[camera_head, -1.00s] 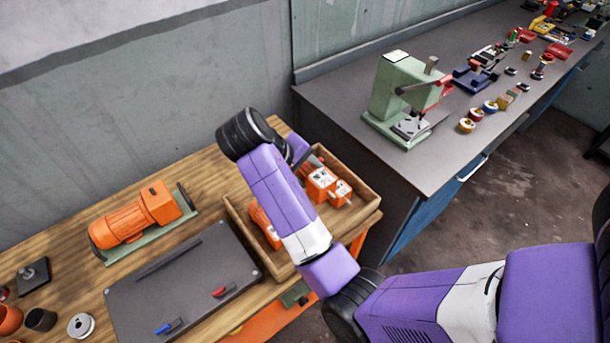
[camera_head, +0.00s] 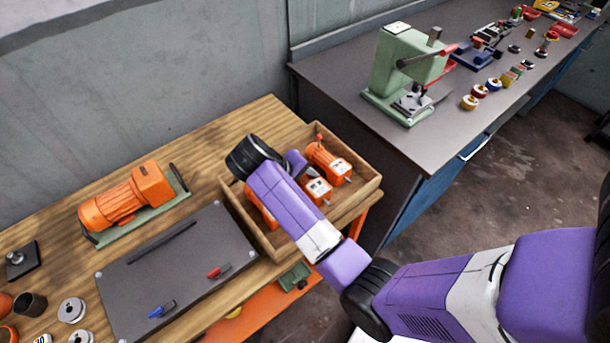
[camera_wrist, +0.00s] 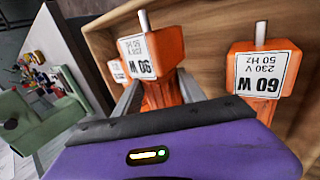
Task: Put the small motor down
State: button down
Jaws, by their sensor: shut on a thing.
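The small motor (camera_head: 318,192) is orange with a white rating label and a metal shaft. My gripper (camera_wrist: 158,90) is shut on it, with one finger on either side of its body in the wrist view. In the head view the held motor is within the outline of the wooden tray (camera_head: 368,192), and my arm hides the fingers. I cannot tell whether the motor touches the tray floor. A second similar motor (camera_wrist: 262,70) stands to its right in the wrist view. Another orange motor (camera_head: 262,210) is in the tray's left part, partly hidden by my arm.
A dark grey board (camera_head: 185,285) lies left of the tray on the wooden bench (camera_head: 215,140). A large orange motor (camera_head: 125,200) on a green base stands behind it. A green press (camera_head: 405,75) stands on the grey bench to the right.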

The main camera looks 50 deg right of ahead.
jog(key=shift+f, duration=1.9)
jog(key=shift+f, duration=0.1)
jog(key=c, duration=1)
grip_release()
jog(key=shift+f, duration=0.15)
jog(key=shift+o, duration=0.2)
jog(key=p+v, duration=0.1)
jog(key=v, duration=1.1)
